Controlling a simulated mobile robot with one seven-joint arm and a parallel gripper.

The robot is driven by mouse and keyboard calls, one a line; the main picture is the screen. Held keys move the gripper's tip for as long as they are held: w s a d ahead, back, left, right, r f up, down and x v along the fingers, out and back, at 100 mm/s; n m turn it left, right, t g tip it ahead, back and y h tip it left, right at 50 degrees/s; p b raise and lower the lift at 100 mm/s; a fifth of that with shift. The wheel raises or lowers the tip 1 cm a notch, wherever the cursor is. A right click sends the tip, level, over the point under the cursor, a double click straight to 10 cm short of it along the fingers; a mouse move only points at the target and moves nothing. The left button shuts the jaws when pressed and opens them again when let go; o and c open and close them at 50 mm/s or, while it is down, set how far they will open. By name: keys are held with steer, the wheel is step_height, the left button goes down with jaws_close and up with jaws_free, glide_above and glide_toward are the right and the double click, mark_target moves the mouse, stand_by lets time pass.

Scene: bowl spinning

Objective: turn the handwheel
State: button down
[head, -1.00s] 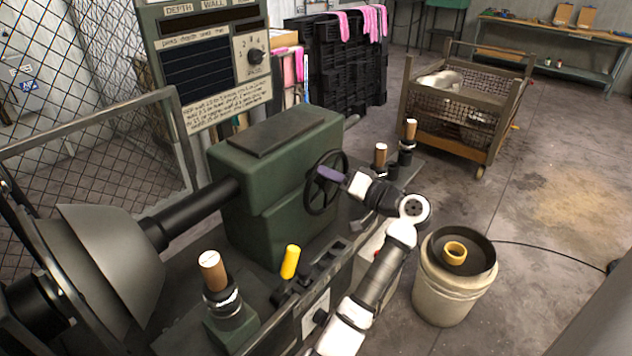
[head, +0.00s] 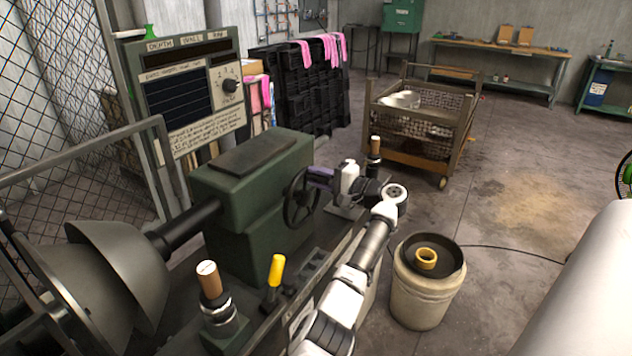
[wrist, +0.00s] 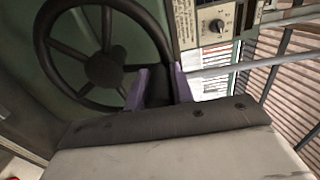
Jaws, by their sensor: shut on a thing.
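The black spoked handwheel (head: 302,198) is mounted on the right face of the green machine housing (head: 235,200). It also shows in the wrist view at the upper left, with its hub (wrist: 105,68) and spokes clear. My gripper (head: 317,178) is at the upper right side of the wheel in the head view. Its purple fingers show in the wrist view (wrist: 160,88), one on each side of a dark part at the wheel's right edge. The gripper is shut on this part, which looks like the wheel's handle.
A brown-topped lever (head: 210,283) and a yellow lever (head: 275,270) stand in front of the housing. A bucket (head: 420,305) with a yellow ring is right of my arm. A wire-mesh cart (head: 410,150) stands behind.

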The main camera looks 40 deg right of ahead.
mark_target(320, 191)
steer(key=w+d+f+m+b, duration=0.1)
steer(key=f+m, duration=0.3)
steer(key=m, duration=0.5)
steer(key=w+d+f+m+b, duration=0.1)
steer(key=d+f+m+b, duration=0.2)
steer(key=m, duration=0.5)
steer(key=shift+d+f+m, duration=0.4)
steer(key=shift+d+f, duration=0.45)
steer(key=shift+f, duration=0.15)
steer(key=c, duration=1.2)
jaws_free()
steer(key=b+v, duration=0.1)
steer(key=v, duration=1.2)
steer(key=shift+s, duration=0.4)
steer(key=shift+w+r, duration=0.1)
steer(key=shift+r, duration=0.1)
